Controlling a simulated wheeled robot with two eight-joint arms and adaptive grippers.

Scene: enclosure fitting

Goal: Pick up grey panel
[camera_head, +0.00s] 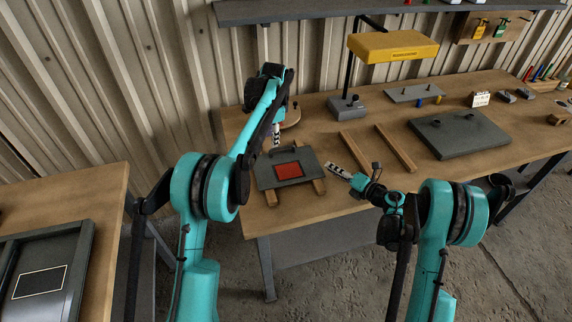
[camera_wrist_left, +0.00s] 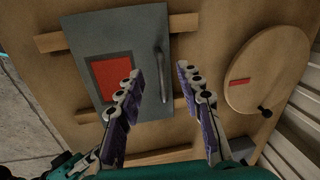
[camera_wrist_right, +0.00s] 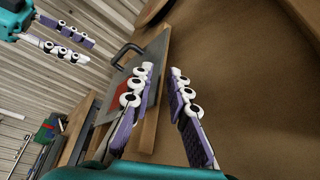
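The grey panel (camera_head: 268,177) lies on two wooden strips on the bench, with a red square (camera_head: 288,170) and a handle near its back edge. In the left wrist view, the panel (camera_wrist_left: 140,40) shows its dark bar handle (camera_wrist_left: 162,73) ahead of the open, empty fingers of my left gripper (camera_wrist_left: 160,80). In the head view my left gripper (camera_head: 276,146) is over the panel's back edge; contact cannot be told. My right gripper (camera_head: 332,168) is open and empty, just right of the panel. In the right wrist view the panel (camera_wrist_right: 153,60) is beyond its left finger.
A round wooden disc (camera_wrist_left: 265,75) lies behind the panel. Two bare wooden strips (camera_head: 396,148), a larger dark plate (camera_head: 465,132) and a yellow-topped lamp stand (camera_head: 392,46) are to the right. Another bench at left holds a grey frame (camera_head: 70,245).

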